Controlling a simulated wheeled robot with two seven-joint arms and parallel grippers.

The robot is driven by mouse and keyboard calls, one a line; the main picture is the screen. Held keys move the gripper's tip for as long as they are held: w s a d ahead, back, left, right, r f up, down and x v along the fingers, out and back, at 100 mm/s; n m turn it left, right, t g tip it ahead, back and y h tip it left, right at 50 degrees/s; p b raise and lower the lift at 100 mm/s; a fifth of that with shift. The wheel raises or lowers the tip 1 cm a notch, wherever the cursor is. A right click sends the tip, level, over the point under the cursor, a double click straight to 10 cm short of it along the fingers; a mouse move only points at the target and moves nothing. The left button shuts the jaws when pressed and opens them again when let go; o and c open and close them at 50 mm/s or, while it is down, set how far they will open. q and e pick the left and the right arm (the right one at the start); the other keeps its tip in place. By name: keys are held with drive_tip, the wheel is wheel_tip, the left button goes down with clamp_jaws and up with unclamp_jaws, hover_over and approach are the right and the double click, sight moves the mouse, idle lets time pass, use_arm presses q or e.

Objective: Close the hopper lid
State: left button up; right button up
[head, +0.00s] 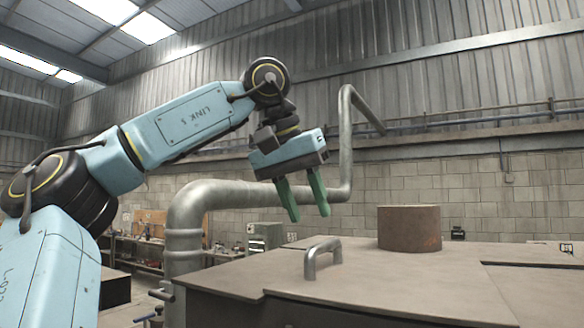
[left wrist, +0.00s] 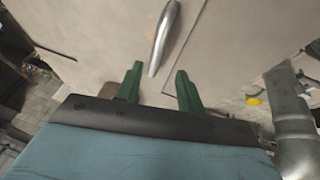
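The hopper lid (head: 390,285) is a flat brown-grey panel on top of the hopper, with a grey metal bar handle (head: 322,256) near its left end. I cannot tell from these views whether the lid is fully shut. My left gripper (head: 310,213) has two green fingers, spread apart and empty, pointing down above the handle. In the left wrist view the handle (left wrist: 165,35) runs up from between the fingertips (left wrist: 158,71), and the fingers appear clear of it. My right gripper is out of view.
A short rusty cylinder (head: 409,228) stands on the hopper top behind the handle. A thick grey pipe (head: 185,235) rises left of the hopper and bends right behind my left gripper. Shelves and a workbench (head: 140,245) stand at the back left.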

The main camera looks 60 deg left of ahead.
use_arm(q)
drive_tip(key=v, duration=0.8)
